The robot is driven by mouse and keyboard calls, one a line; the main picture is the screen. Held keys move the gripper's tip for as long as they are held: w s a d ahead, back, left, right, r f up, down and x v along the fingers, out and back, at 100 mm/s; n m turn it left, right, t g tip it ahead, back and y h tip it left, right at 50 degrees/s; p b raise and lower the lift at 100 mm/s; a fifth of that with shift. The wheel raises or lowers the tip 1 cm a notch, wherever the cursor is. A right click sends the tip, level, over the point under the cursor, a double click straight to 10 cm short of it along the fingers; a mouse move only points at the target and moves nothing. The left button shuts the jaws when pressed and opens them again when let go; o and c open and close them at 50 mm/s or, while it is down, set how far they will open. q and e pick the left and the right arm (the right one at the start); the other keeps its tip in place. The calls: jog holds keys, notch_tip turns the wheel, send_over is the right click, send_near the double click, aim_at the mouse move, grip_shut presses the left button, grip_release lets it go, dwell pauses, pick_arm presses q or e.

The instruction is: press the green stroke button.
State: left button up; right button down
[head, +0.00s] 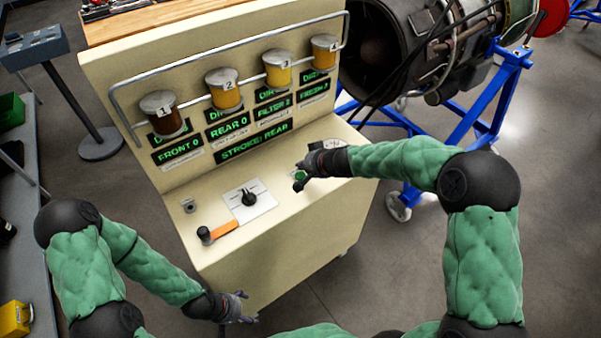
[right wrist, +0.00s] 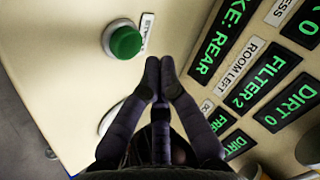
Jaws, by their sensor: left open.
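The green stroke button (right wrist: 126,42) is a round domed cap in a pale collar on the cream console panel, beside a small label. In the head view the green button (head: 299,176) is partly covered by my right gripper (head: 303,176), which hangs over the panel. In the right wrist view my right gripper (right wrist: 160,72) has its fingertips together and holds nothing. They appear just below and right of the button in that picture, apart from it. My left gripper (head: 243,310) is open and empty, low by the console's front side.
The console (head: 215,260) also carries a black selector knob (head: 249,198), a lever with an orange tag (head: 222,229), a lit STROKE: REAR display (head: 254,142) and several numbered jars under a rail. A turbine on a blue stand (head: 470,135) is behind at right.

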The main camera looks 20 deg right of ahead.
aim_at(303, 176)
jog(key=shift+r+p, duration=1.35)
jog(key=shift+r, duration=0.6)
pick_arm(q)
notch_tip(303, 176, up, 3)
jog(key=shift+r, duration=0.1)
pick_arm(e)
jog(key=shift+f, duration=0.1)
